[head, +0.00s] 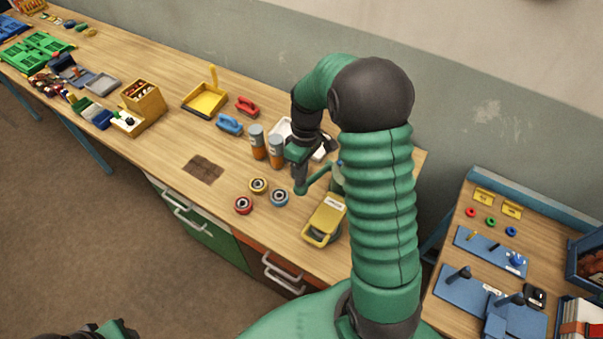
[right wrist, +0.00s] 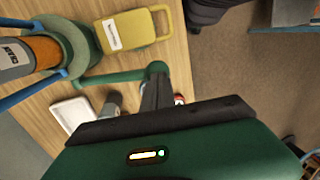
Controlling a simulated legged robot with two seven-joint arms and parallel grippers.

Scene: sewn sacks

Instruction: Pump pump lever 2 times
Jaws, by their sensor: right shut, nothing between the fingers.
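The pump lever (head: 318,180) is a green bar with a rounded knob at its free end, and it also shows in the right wrist view (right wrist: 115,77). Its pump (right wrist: 42,50) has an orange and grey body in a green ring; in the head view my right arm hides most of it. My right gripper (head: 300,183) is shut and empty, pointing down at the knob. In the right wrist view its dark fingertips (right wrist: 157,82) overlap the knob; I cannot tell whether they touch. Part of my left arm's end (head: 100,331) shows at the bottom left edge; its fingers are unclear.
A yellow-handled box (head: 325,220) stands in front of the lever. Two orange-grey cylinders (head: 266,147) and a white tray (head: 322,150) are close to the gripper. The bench front around the dark patch (head: 203,169) is mostly clear.

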